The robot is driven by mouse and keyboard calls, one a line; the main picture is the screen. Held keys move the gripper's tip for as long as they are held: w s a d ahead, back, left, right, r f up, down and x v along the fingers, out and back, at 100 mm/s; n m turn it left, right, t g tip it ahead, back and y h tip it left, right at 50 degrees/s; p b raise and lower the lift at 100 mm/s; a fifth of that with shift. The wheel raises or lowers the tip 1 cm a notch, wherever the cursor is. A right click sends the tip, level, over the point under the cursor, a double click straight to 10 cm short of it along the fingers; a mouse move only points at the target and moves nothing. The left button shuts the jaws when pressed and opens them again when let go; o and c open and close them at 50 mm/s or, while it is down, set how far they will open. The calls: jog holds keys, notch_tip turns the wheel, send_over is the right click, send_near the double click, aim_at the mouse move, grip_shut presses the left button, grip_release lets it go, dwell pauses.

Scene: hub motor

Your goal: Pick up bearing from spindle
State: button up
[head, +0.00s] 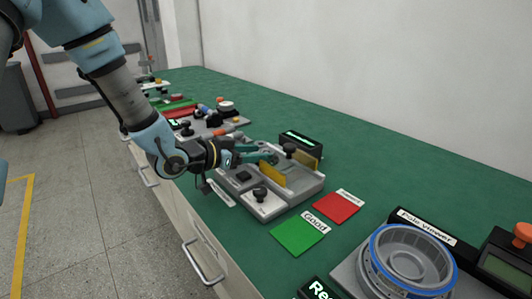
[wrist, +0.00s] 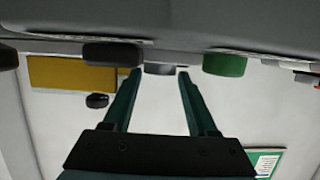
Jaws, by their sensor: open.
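My gripper (head: 272,156) reaches over the grey fixture (head: 297,200) on the bench, with its teal fingers pointing away from my arm. In the wrist view my gripper (wrist: 157,73) is open, with a clear gap between its two fingers. A small grey round part (wrist: 160,69) shows between and just beyond the fingertips; it may be the bearing on its spindle, but I cannot tell for sure. Whether the fingertips touch it is not clear. In the head view the bearing and spindle cannot be made out.
A yellow plate (head: 272,174) stands upright on the fixture, near a black knob (head: 260,192). A black display box (head: 301,144) stands behind. A green card (head: 298,237) and a red card (head: 337,207) lie to the right. A blue-rimmed round housing (head: 412,257) stands nearer, at right.

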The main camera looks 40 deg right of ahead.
jog(key=shift+x, duration=1)
grip_shut()
